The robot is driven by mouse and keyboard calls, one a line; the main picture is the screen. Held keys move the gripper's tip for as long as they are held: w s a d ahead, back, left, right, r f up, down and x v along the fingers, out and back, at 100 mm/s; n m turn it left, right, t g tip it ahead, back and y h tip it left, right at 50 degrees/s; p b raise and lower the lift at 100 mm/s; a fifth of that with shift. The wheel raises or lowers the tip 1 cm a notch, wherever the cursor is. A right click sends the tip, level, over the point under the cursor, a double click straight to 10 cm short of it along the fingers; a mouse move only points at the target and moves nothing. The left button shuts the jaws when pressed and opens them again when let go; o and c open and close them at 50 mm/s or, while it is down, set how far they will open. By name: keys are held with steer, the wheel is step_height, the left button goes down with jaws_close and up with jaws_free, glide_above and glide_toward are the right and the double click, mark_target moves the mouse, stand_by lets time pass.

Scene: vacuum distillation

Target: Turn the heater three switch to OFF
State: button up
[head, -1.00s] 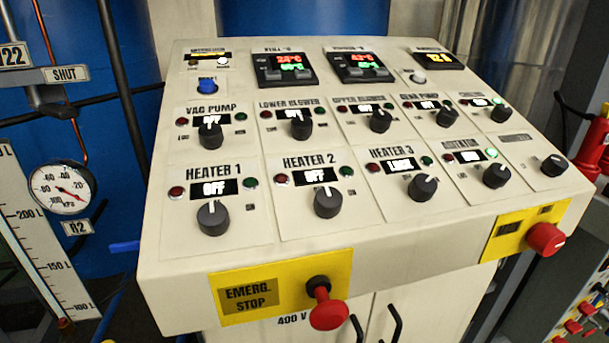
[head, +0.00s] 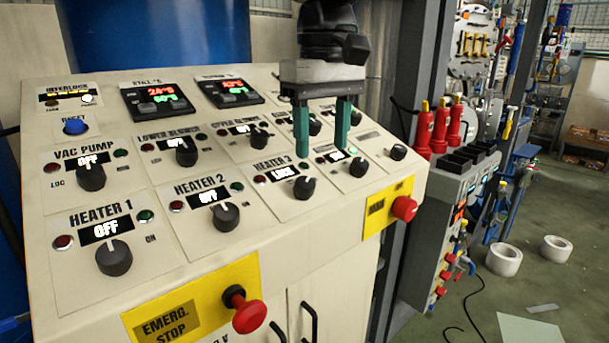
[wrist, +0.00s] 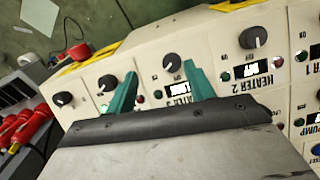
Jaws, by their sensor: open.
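The heater 3 switch (head: 304,188) is a black rotary knob on the sloping panel, under the HEATER 3 label. Its white mark tilts up and to the right. The display (head: 283,173) beside it is lit with a word that looks like LOCK. The knob also shows in the wrist view (wrist: 172,62), between the fingers. My gripper (head: 320,150) is open, with two green fingers pointing down over the panel. It is empty and apparently above and behind the heater 3 knob, apart from it. The fingers also show in the wrist view (wrist: 160,75).
The heater 2 knob (head: 225,216) and heater 1 knob (head: 114,258) sit to the left, with displays reading OFF. Another knob (head: 358,167) is close on the right. Red emergency buttons (head: 249,316) (head: 404,208) stick out at the front edge. Red handles (head: 438,128) stand right of the panel.

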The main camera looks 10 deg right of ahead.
mark_target(305, 181)
steer(key=shift+w+a+r+n, duration=0.15)
steer(key=shift+w+a, duration=0.1)
steer(key=shift+a, duration=0.4)
steer(key=shift+w+a+r+n, duration=0.15)
steer(key=shift+w+a, duration=0.1)
steer(key=shift+a, duration=0.35)
step_height(305, 181, down, 8)
steer(key=shift+d+r, duration=0.1)
steer(key=shift+r, duration=0.1)
steer(key=c, duration=1)
